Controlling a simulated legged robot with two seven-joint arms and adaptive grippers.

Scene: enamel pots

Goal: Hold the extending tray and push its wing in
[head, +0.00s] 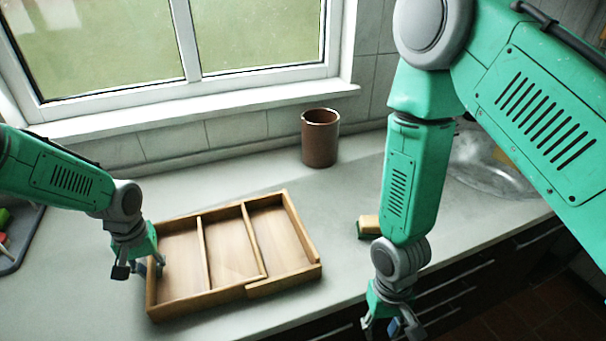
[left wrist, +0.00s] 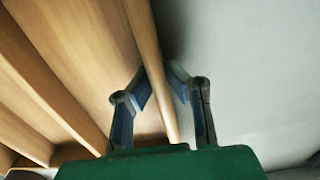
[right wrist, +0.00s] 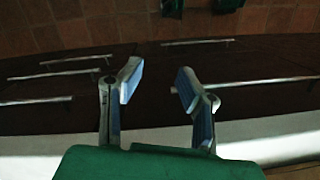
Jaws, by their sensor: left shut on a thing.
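The extending tray (head: 178,306) is a wooden tray with several compartments, lying on the grey counter below the window. Its wing (head: 286,282) is the right-hand section, and it sticks out to the right of the main part with a step in the front wall. My left gripper (head: 140,270) is at the tray's left end. In the left wrist view, its fingers (left wrist: 160,95) are shut on the tray's left wall (left wrist: 151,60), one finger on each side. My right gripper (head: 390,328) is open and empty, in front of the counter edge to the right of the tray. Its fingers (right wrist: 158,90) are apart in the right wrist view.
A brown cup (head: 320,138) stands behind the tray near the wall. A sponge (head: 369,226) lies on the counter to the right of the wing. A sink (head: 490,165) is at the right, partly behind my right arm. A dark rack (head: 22,240) is at far left.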

